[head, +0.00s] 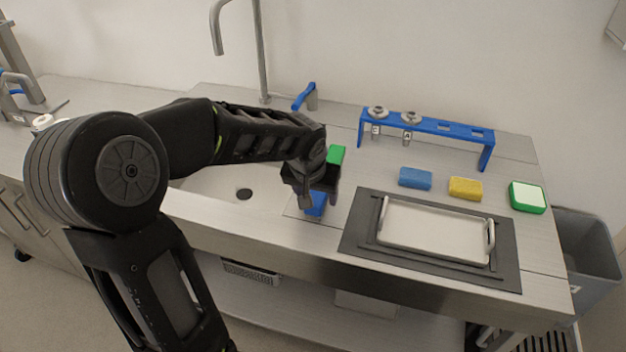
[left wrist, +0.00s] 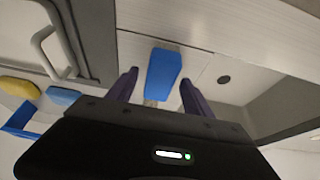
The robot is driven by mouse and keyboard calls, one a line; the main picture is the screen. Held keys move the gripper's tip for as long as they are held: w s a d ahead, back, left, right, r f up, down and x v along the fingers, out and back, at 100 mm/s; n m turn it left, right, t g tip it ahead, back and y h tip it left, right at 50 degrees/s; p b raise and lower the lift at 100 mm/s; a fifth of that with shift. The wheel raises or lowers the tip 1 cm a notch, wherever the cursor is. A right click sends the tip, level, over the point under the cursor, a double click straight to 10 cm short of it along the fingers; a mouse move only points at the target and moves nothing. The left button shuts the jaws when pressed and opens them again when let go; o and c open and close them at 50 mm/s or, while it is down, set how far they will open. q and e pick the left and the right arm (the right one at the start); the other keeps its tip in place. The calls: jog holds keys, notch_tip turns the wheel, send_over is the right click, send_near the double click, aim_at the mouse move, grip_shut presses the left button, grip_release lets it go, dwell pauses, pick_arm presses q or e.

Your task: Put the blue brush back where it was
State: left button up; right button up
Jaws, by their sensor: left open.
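The blue brush (head: 316,204) is at the counter's strip between the sink and the dark mat, partly hidden by my left gripper. In the left wrist view, its blue block (left wrist: 164,72) shows between the two fingers, with a pale part under its near end. My left gripper (head: 309,196) points down over it. In the left wrist view, the purple fingers of my left gripper (left wrist: 158,82) are open on either side of the brush, with gaps. I cannot tell whether the brush stands or lies. My right gripper is out of view.
A tray (head: 430,247) lies on a dark mat (head: 358,222). Blue (head: 415,178) and yellow (head: 465,188) sponges and a green-white one (head: 527,197) lie behind it. A blue rack (head: 460,130) stands at the back. A green item (head: 336,154) shows behind my gripper. The sink (head: 215,188) is left.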

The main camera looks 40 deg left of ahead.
pick_arm(q)
jog(key=v, duration=1.1)
jog(key=shift+b, duration=0.45)
jog(key=shift+d+r, duration=0.1)
